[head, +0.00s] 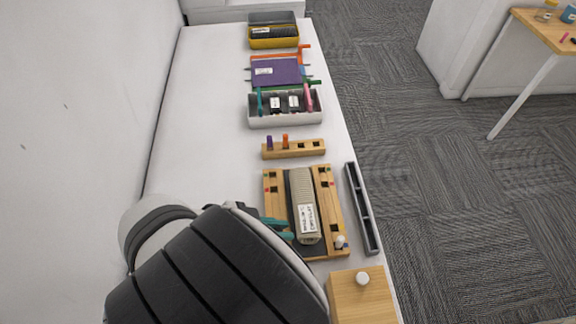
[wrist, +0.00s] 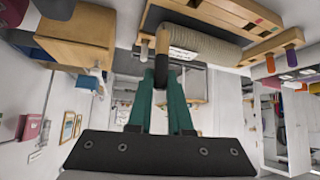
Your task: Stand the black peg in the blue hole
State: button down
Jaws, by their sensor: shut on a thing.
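My gripper (head: 291,229) reaches in from the left over the wooden board (head: 327,206), its teal fingers low beside the grey ribbed piece with a white label. In the wrist view, my gripper (wrist: 163,74) is shut on the black peg (wrist: 160,76), which shows a dark body and a tan end sticking out beyond the fingertips. The peg is hidden or too small to make out in the head view. The board's side rails have dark square holes with small coloured marks, some red and green. I cannot make out which hole is the blue one.
A white peg (head: 340,242) stands at the board's lower right. A wooden block (head: 307,149) behind holds purple and orange pegs. A grey narrow tray (head: 362,208) lies to the right, a wooden box (head: 361,300) with a white knob in front. Bare table lies at the far left.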

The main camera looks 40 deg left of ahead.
dwell(0.3)
jog(key=shift+f, duration=2.85)
jog(key=shift+f, duration=1.65)
jog(key=c, duration=0.8)
grip_release()
jog(key=shift+o, duration=0.2)
jog(key=v, duration=0.7)
jog(key=shift+s+r, duration=0.15)
jog(key=shift+a, duration=0.2)
